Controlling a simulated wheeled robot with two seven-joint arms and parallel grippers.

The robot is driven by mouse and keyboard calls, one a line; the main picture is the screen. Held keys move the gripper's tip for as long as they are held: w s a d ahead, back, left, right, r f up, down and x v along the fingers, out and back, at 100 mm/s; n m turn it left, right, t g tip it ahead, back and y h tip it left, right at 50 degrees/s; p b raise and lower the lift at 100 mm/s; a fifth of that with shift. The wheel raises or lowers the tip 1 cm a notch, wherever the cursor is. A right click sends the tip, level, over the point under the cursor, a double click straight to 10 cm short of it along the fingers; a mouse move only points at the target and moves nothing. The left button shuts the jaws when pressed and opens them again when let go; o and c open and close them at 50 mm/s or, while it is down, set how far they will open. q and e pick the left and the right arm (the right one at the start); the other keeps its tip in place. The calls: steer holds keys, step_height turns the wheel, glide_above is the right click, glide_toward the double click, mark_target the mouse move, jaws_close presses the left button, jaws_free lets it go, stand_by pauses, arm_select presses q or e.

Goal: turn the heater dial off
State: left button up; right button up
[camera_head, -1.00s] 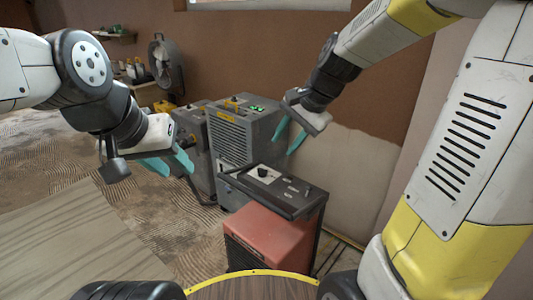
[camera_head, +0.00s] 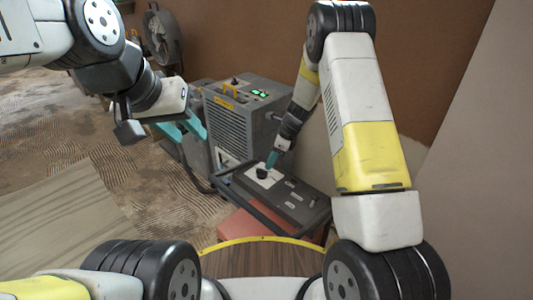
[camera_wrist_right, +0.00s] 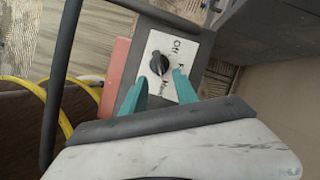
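The heater (camera_head: 247,224) is a red box with a dark top panel (camera_head: 296,208) in front of me. Its black dial (camera_head: 262,174) sits on a white plate; in the right wrist view the dial (camera_wrist_right: 159,63) has "Off" printed above it and other labels, partly hidden, to the right and below. I cannot tell surely which label it points to. My right gripper (camera_head: 272,158) is right above the dial, pointing down. In the right wrist view its teal fingers (camera_wrist_right: 159,86) are apart, with the dial just beyond and between their tips. My left gripper (camera_head: 183,128) is open and empty, left of the heater.
A grey machine (camera_head: 240,125) with green lights stands behind the heater. A dark tubular handle (camera_wrist_right: 57,85) runs along the panel's edge. A fan (camera_head: 162,38) stands at the back left. Patterned floor covering (camera_head: 50,125) is open at left.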

mark_target(266, 170)
steer(key=shift+x, duration=2.75)
jaws_close()
